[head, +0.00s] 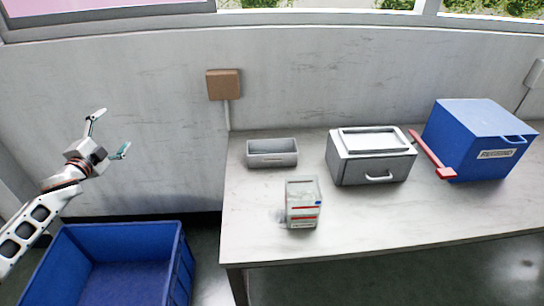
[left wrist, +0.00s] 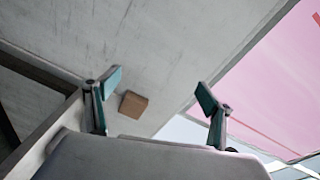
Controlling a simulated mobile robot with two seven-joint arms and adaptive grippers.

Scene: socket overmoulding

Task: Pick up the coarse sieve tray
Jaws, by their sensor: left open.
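A small grey open tray (head: 272,159) sits at the back left of the table, with a slot-like mark on its front. It is the most tray-like thing here, but I cannot tell whether it is the coarse sieve tray, as no mesh shows. My left gripper (head: 113,131) is open and empty, raised in front of the wall, left of the table and well apart from the tray. My right gripper is not in view.
A blue bin (head: 178,262) stands on the floor at left. The table's front is clear.

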